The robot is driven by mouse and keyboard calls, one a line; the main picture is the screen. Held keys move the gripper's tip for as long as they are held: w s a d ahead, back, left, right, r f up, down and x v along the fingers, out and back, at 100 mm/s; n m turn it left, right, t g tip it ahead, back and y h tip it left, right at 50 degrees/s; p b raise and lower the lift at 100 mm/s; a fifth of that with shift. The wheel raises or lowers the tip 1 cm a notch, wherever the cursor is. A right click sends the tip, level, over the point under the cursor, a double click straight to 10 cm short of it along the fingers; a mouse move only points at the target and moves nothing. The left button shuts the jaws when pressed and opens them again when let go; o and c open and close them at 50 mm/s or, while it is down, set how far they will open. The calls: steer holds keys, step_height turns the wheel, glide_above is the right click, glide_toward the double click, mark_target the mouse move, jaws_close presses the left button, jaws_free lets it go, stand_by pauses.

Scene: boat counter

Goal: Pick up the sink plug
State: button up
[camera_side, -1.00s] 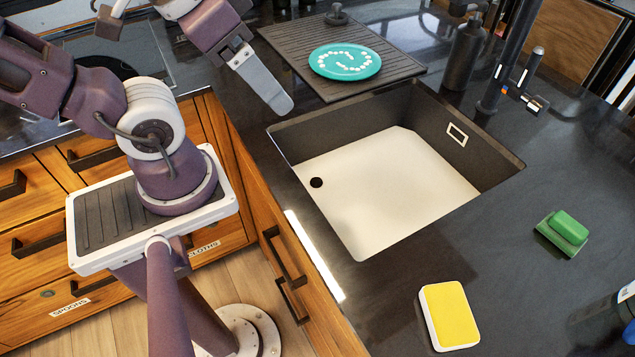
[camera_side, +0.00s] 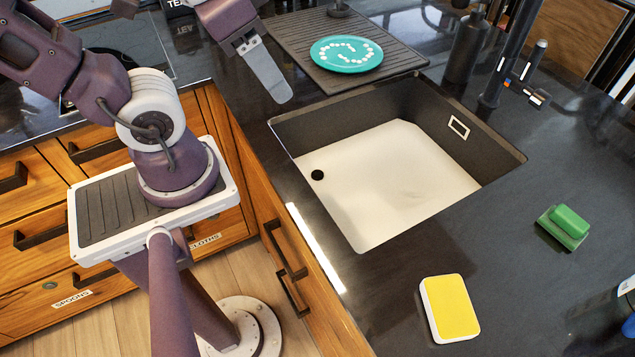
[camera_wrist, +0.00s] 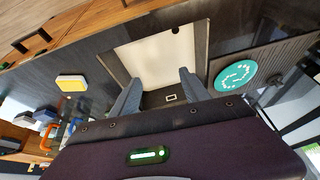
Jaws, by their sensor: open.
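A small dark knob-shaped thing, probably the sink plug (camera_side: 340,7), stands on the ribbed drainer mat behind the teal plate, cut off by the top edge of the side view. In the wrist view a small grey shape beside the plate may be the same thing (camera_wrist: 276,80). My gripper (camera_side: 274,84) is open and empty above the counter, left of the mat and near the sink's far-left corner; one finger shows clearly there. In the wrist view both fingers of my gripper (camera_wrist: 157,84) stand apart over the sink (camera_wrist: 158,58), with nothing between them. The sink's drain hole (camera_side: 317,175) is uncovered.
The teal plate (camera_side: 346,54) with white marks lies on the mat (camera_side: 400,63). A dark bottle (camera_side: 466,48) and the tap (camera_side: 505,60) stand behind the sink.

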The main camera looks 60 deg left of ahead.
steer(key=w+a+f+m+g+y, duration=0.35)
steer(key=w+f+m+g, duration=0.2)
steer(key=f, duration=0.25)
steer(key=m+t+y, duration=0.2)
steer(key=m+y, duration=0.8)
steer(key=m, duration=0.3)
glide_above(319, 176)
steer(key=d, duration=0.2)
step_height(319, 176, down, 22)
step_height(319, 176, down, 7)
steer(key=shift+s+f, duration=0.1)
steer(key=shift+f, duration=0.05)
steer(key=x, duration=0.3)
steer(key=shift+h, duration=0.25)
jaws_close()
